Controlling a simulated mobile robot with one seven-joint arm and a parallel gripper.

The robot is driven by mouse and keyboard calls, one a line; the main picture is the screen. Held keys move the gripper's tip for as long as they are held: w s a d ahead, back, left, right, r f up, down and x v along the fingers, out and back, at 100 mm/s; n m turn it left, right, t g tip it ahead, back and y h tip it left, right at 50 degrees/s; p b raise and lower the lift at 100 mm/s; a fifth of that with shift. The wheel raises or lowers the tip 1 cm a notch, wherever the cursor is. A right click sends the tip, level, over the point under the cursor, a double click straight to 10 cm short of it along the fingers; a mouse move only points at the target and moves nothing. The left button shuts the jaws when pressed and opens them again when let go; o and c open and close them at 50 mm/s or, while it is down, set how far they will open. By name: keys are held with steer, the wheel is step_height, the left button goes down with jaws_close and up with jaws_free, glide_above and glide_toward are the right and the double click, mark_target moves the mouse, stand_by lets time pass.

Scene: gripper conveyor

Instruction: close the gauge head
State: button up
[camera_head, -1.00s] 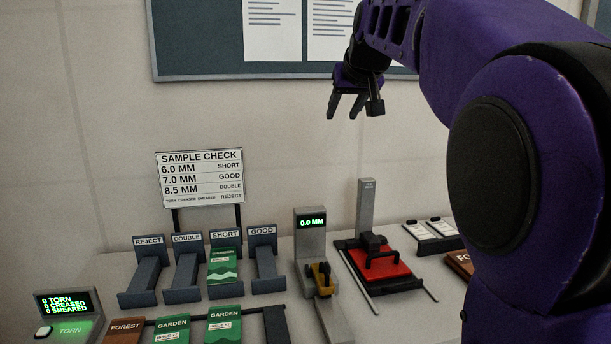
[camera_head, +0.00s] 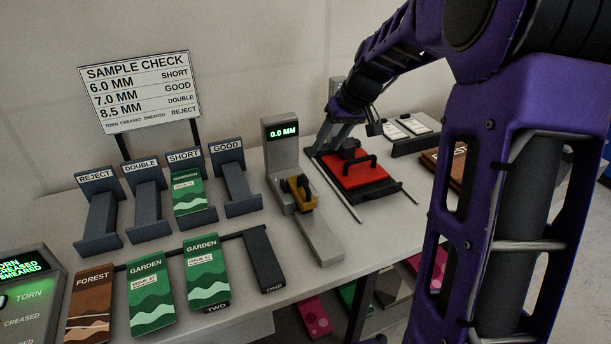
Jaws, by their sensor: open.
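The gauge (camera_head: 279,155) is a grey stand with a green "0.0 MM" display and a long base reaching toward the table's front. A yellow part (camera_head: 300,190), apparently the gauge head, sits low on it; I cannot tell whether it touches the base. No booklet shows under it. My gripper (camera_head: 331,150) is open and appears empty. It points down just right of the gauge, around the back left of a red plate device with a black handle (camera_head: 361,163). I cannot tell whether the fingers touch that device.
Sloped holders marked REJECT, DOUBLE, SHORT and GOOD (camera_head: 235,185) stand left of the gauge; SHORT holds a green packet (camera_head: 186,190). Brown and green packets (camera_head: 206,272) lie along the front rack. My arm covers the right side.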

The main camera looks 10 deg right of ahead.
mark_target(304, 182)
steer(key=x, duration=1.5)
steer(key=shift+w+a+f, duration=0.1)
steer(key=shift+w+f, duration=0.05)
steer(key=shift+f, duration=0.1)
jaws_close()
stand_by(0.7)
